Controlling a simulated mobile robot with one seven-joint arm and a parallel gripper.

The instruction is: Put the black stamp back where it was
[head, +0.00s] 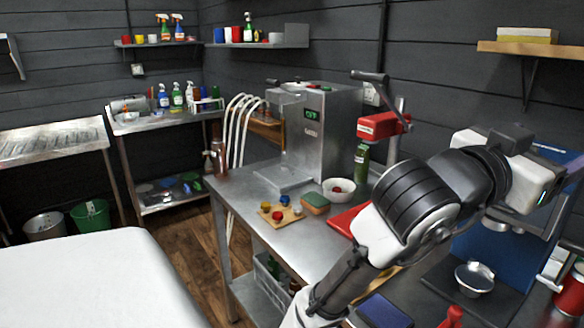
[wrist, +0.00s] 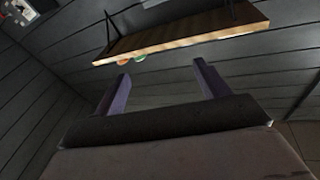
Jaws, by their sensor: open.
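I cannot make out a black stamp in either view. My gripper (wrist: 161,76) is open in the wrist view, with its two purple-grey fingers apart and nothing between them. It faces a dark plank wall and a wooden shelf. In the head view my arm reaches across the right side, and the fingers cannot be made out. A dark blue flat pad (head: 385,311) lies at the bottom, beside a red-handled thing (head: 452,317). My arm hides part of the counter.
A steel counter (head: 235,187) carries a steel machine (head: 325,130), a white bowl (head: 339,190), a wooden board (head: 281,215) with small coloured pieces and a sponge (head: 316,204). A blue machine (head: 490,250) stands at right. A wooden wall shelf (head: 530,48) hangs upper right.

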